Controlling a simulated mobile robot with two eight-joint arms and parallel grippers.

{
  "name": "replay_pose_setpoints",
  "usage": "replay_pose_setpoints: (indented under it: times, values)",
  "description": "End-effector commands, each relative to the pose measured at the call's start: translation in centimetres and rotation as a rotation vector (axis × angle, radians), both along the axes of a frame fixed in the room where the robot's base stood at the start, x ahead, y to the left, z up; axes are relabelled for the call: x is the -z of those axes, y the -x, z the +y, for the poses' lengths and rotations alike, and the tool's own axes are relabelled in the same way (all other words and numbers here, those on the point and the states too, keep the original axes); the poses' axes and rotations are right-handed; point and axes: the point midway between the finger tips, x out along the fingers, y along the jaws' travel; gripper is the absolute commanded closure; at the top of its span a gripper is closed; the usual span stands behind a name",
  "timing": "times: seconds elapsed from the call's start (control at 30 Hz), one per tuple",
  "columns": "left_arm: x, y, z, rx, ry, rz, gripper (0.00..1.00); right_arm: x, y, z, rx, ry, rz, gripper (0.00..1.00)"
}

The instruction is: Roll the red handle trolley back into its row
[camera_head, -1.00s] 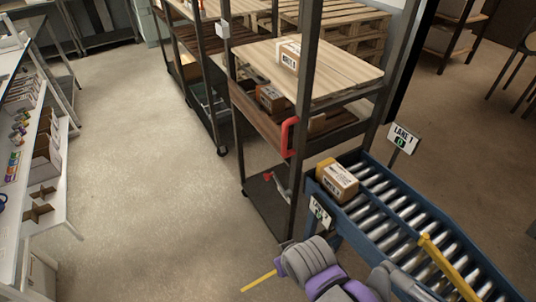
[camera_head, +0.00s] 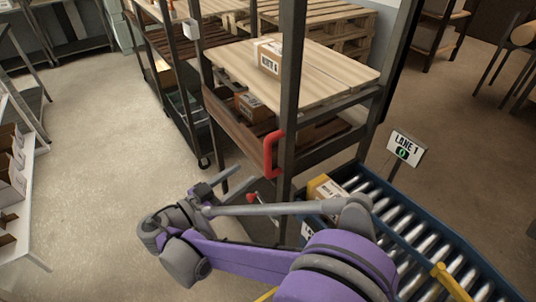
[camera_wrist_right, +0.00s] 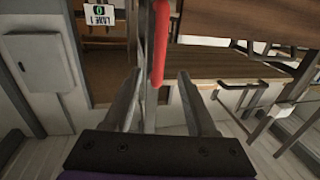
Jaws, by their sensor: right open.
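The trolley (camera_head: 238,132) is a dark-framed rack with wooden shelves, standing beside the roller conveyor. Its red handle (camera_head: 272,153) is an upright bar on the near post; it also shows in the right wrist view (camera_wrist_right: 160,45). My right gripper (camera_head: 238,177) is open and empty, just left of and below the handle in the head view. In the right wrist view its fingers (camera_wrist_right: 161,76) point towards the handle, which appears between and beyond the tips; contact cannot be told. My arm hides the trolley's lower part. My left gripper is out of view.
A labelled box (camera_head: 268,56) sits on the trolley's top shelf, another (camera_head: 254,107) below. Other dark racks (camera_head: 165,60) stand behind it. The conveyor (camera_head: 420,225) with a Lane 1 sign (camera_head: 405,148) is close on the right. The floor (camera_head: 100,130) left is clear up to a bench.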

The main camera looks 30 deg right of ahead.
Motion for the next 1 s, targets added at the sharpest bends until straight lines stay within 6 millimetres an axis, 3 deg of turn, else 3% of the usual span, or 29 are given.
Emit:
replay_pose_setpoints:
  times: [0.5,0.7,0.97,1.0]
  values:
    - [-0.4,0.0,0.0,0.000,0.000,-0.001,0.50,-0.1,-2.3,-8.6,0.003,-0.002,0.005,0.43]
    - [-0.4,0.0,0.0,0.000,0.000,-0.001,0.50,0.0,-2.7,-9.8,0.001,-0.002,0.005,0.43]
    - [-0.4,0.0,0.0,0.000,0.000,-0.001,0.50,0.0,-2.7,-9.9,-0.001,-0.003,0.005,0.43]
    - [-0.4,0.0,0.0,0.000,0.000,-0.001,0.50,0.0,-2.7,-9.9,-0.001,-0.003,0.005,0.48]
